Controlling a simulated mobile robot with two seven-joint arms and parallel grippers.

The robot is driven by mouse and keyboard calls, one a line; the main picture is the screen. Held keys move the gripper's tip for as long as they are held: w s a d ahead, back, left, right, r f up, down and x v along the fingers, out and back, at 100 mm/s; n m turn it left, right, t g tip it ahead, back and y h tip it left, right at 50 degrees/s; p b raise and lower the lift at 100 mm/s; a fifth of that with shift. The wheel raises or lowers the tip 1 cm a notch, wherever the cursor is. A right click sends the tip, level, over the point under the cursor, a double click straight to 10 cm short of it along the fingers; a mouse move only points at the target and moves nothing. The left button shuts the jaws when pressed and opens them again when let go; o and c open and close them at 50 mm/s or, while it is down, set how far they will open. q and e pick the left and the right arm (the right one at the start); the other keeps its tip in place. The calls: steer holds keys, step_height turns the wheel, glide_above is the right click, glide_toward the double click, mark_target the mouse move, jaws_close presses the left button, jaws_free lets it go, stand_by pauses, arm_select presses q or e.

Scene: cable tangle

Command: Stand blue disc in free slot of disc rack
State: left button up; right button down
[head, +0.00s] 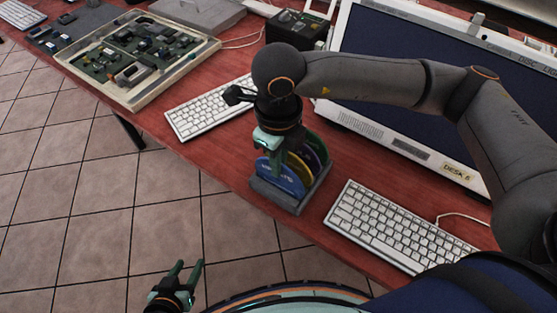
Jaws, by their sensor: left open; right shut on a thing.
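The blue disc (282,182) stands upright at the front end of the grey disc rack (274,199), with its lower edge down behind the rack's low front wall. Whether it is fully seated cannot be told. My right gripper (276,164) comes from above and is shut on the blue disc's upper part, hiding some of it. Other discs, one green (317,150) and one purple and yellow (308,161), stand in the rack behind it. My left gripper (187,274) is open and empty, low in the picture over the floor, away from the rack.
The rack stands near the red desk's (222,165) front edge. White keyboards lie on either side, one left (210,107) and one right (395,228). A monitor (400,130) stands behind. A tray of circuit boards (137,60) lies at the far left.

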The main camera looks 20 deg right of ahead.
steer(key=c, duration=0.9)
jaws_free()
step_height(320, 180, up, 12)
steer(key=shift+r+p, duration=0.25)
steer(key=shift+p, duration=0.05)
